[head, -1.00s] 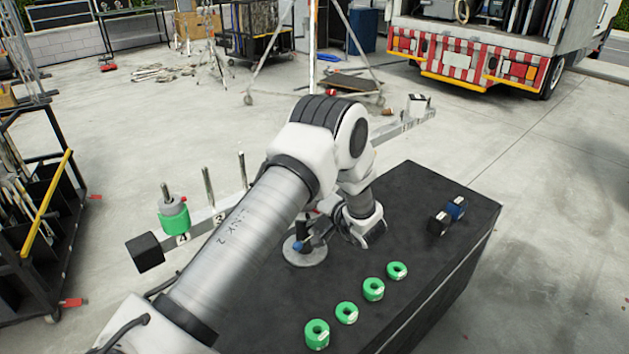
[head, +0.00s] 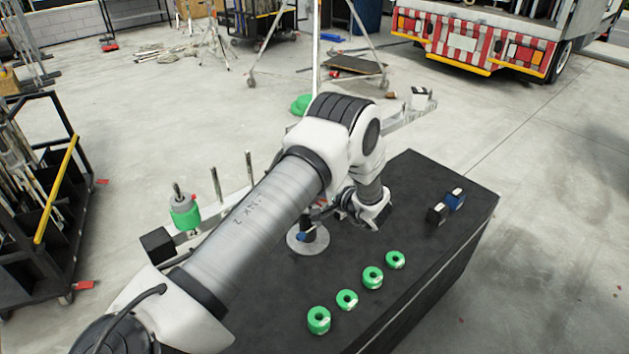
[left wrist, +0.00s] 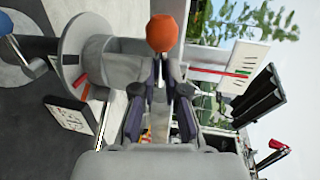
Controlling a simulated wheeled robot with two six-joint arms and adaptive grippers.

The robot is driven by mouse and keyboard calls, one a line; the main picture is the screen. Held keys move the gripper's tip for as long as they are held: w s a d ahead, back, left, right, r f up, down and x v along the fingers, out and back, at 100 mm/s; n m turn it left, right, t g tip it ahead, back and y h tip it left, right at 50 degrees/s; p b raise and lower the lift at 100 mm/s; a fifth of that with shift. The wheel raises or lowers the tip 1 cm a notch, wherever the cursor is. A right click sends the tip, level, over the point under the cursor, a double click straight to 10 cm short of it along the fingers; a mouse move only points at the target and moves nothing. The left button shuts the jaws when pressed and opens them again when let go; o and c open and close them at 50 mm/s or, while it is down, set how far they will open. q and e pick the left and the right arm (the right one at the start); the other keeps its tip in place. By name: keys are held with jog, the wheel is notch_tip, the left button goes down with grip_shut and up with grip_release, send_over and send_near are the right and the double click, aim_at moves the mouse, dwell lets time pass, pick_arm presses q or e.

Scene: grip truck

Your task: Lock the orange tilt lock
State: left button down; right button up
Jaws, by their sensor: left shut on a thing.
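The orange tilt lock (left wrist: 161,33) shows as a rounded orange knob in the left wrist view, at the tips of my left gripper (left wrist: 162,60). The fingers are close together and shut on the lock; the exact contact on its stem is hard to make out. Grey metal parts of the mount are beside the fingers. In the head view, my left arm reaches over the black case, and its forearm hides the orange lock and most of the gripper. My right gripper is in neither view.
A round grey base plate (head: 294,243) with a blue knob (head: 302,238) sits on the black case (head: 425,190). Several green rings lie along its front. A bar with posts and a green-banded weight (head: 185,217) extends left. A truck (head: 490,40) stands behind.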

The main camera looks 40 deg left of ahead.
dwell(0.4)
pick_arm(q)
jog(key=c, duration=1.2)
grip_release()
jog(key=shift+w+d, duration=0.1)
jog(key=v, duration=1.2)
